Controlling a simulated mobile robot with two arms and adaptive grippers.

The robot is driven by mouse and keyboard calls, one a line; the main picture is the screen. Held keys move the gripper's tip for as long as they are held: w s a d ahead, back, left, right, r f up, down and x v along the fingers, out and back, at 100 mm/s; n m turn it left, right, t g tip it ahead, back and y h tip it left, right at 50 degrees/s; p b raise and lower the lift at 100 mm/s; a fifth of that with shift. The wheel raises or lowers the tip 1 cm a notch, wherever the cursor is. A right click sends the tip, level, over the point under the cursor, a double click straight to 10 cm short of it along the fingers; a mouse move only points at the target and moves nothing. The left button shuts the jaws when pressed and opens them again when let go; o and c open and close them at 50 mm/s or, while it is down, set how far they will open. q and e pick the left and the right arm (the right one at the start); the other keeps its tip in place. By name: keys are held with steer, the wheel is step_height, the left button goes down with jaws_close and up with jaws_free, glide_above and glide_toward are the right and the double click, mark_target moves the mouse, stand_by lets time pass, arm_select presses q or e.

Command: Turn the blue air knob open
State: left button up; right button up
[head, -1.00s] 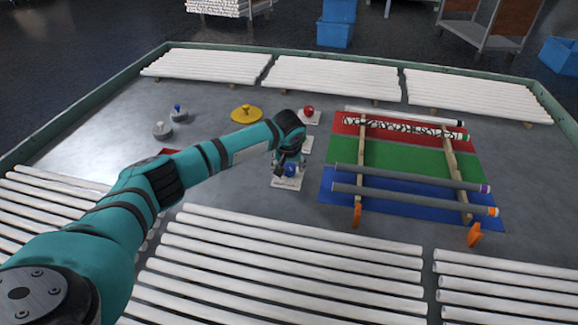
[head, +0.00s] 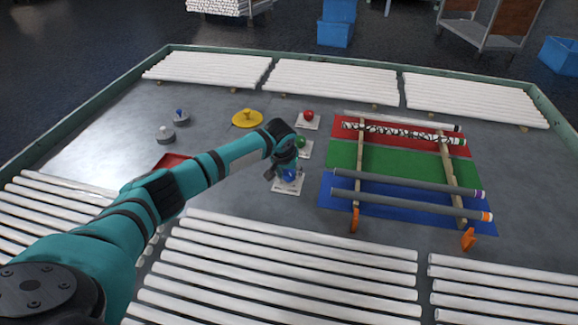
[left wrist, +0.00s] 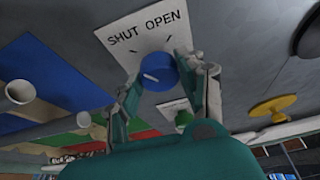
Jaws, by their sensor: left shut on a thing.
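The blue air knob (head: 289,174) stands on a white plate (head: 287,187) left of the blue mat. In the left wrist view, the round blue knob (left wrist: 158,71) shows a pale pointer mark on its face. The white plate (left wrist: 128,32) there reads SHUT and OPEN, with a short dark tick near each word. My left gripper (head: 284,171) reaches down over the knob. In the left wrist view, the left gripper's fingers (left wrist: 160,80) lie on both sides of the knob and are shut on it. They hide part of its rim. My right gripper is out of view.
A green knob (head: 301,141) and a red knob (head: 308,114) stand behind on similar plates. A yellow knob (head: 247,117) is further left. Several tubes, including a grey tube (head: 400,182), rest on wooden rails (head: 446,160) over coloured mats. White tubes (head: 290,258) line the near edge.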

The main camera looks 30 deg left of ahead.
arm_select(q)
steer(key=m+h+p, duration=0.1)
steer(key=m, duration=0.1)
steer(key=shift+m, duration=0.4)
steer(key=shift+a+m+h, duration=0.1)
steer(key=shift+m+h, duration=0.3)
steer(key=shift+m, duration=0.5)
steer(key=shift+f+m+h+b, duration=0.15)
steer(key=shift+m+h+b, duration=0.25)
steer(key=shift+m, duration=0.5)
steer(key=m+b, duration=0.2)
steer(key=shift+w+m+g+h, duration=0.1)
steer(key=shift+m+g+h, duration=0.3)
steer(key=shift+a+f+m+g+h+b, duration=0.1)
steer(key=shift+m+g+h+b, duration=0.3)
steer(key=shift+m+b, duration=0.8)
steer(key=shift+r+m+g+h+b, duration=0.15)
steer(key=shift+m+g+b, duration=0.1)
steer(key=shift+m+b, duration=0.6)
steer(key=shift+r+m+g+h+b, duration=0.15)
steer(key=shift+m+g+b, duration=0.1)
steer(key=shift+m+b, duration=0.55)
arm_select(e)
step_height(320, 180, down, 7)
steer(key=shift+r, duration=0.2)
arm_select(q)
steer(key=o, duration=1.2)
